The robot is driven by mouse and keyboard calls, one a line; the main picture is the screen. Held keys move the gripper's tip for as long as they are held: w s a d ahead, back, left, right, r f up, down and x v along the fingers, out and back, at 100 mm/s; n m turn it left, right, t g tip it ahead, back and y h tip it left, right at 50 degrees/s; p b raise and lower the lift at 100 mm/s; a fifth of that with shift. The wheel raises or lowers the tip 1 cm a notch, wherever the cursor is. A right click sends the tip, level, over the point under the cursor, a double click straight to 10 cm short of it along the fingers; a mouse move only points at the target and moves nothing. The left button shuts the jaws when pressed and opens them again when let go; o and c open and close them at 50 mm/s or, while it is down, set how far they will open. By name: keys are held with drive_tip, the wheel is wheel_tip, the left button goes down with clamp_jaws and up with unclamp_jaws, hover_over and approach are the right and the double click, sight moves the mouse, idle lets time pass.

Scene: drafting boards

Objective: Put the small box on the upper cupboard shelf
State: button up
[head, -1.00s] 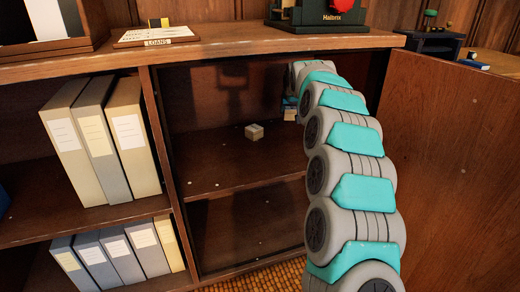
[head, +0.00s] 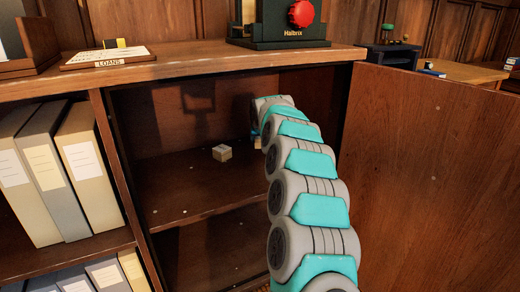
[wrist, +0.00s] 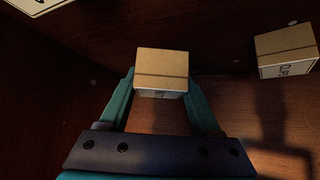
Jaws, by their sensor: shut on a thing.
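A small tan box (wrist: 160,72) sits between the fingers of my gripper (wrist: 161,84) in the wrist view, and the gripper is shut on it. I cannot tell whether this box touches the shelf. In the head view my arm hides most of the gripper and the held box. My arm reaches into the open cupboard above its upper shelf (head: 185,190). A second small tan box with dark lettering (wrist: 286,52) stands to the right in the wrist view, apart from the gripper. A small box (head: 222,153) also stands on the upper shelf in the head view.
The cupboard door (head: 430,180) stands open at the right. Binders (head: 85,165) fill the bay left of the divider (head: 122,175). The cupboard top (head: 200,68) overhangs my arm and carries a sign and a machine. Part of a pale labelled thing (wrist: 38,4) shows at the wrist view's upper left.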

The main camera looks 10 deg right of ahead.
drive_tip(key=shift+f, duration=1.7)
drive_tip(key=shift+f, duration=0.15)
drive_tip(key=o, duration=1.4)
drive_tip(key=shift+s+r, duration=0.35)
drive_tip(key=shift+r, duration=0.2)
drive_tip(key=v, duration=1.1)
